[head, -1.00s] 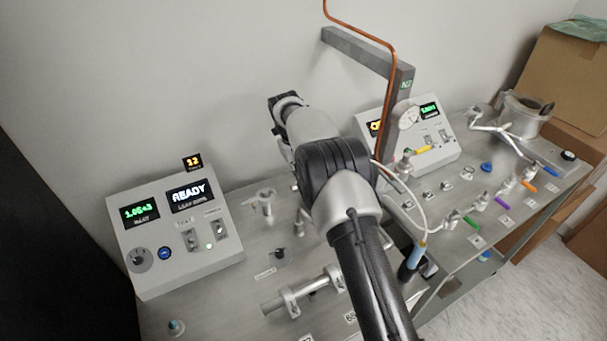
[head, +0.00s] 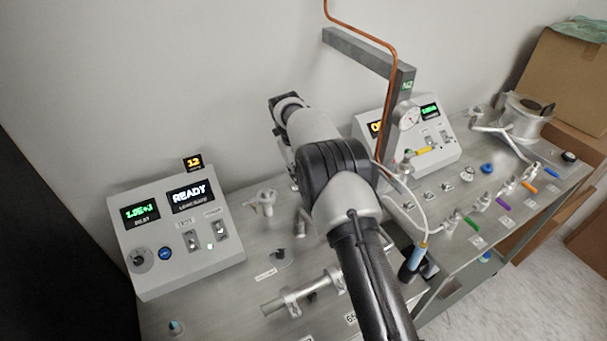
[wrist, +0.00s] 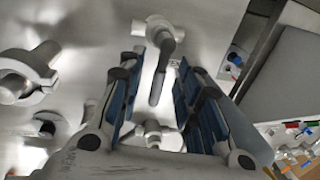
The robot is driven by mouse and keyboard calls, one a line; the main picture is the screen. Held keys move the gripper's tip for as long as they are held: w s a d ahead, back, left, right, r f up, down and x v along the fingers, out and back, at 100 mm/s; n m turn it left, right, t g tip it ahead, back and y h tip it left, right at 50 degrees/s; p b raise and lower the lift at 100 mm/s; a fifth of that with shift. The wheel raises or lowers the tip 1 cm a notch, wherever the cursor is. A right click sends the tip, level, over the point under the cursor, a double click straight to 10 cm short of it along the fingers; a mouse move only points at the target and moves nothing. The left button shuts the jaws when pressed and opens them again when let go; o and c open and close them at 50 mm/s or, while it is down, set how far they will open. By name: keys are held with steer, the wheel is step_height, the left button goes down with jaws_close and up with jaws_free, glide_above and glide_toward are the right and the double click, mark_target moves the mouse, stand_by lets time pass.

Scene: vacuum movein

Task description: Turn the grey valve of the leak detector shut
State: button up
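In the wrist view, the grey valve (wrist: 163,62) shows as a dark grey lever on a silver pipe fitting. The lever lies lengthwise between the two blue-padded fingers of my gripper (wrist: 158,88). The gripper is open, with a visible gap on both sides of the lever. In the head view my own arm hides the gripper and the lever. The leak detector console (head: 180,240) stands at the left of the bench, with a green reading, a lit READY display and toggle switches.
A clamped silver pipe (head: 300,292) lies on the bench in front of my arm. A flanged fitting (head: 265,200) stands behind it. A second console (head: 440,140), a copper tube (head: 393,90) and several coloured-handled valves are at the right. The wall is close behind.

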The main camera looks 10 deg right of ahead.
steer(key=shift+r, duration=0.15)
step_height(320, 180, up, 12)
steer(key=a, duration=0.2)
steer(key=shift+s+f, duration=0.25)
steer(key=shift+s, duration=0.15)
steer(key=shift+a+r, duration=0.1)
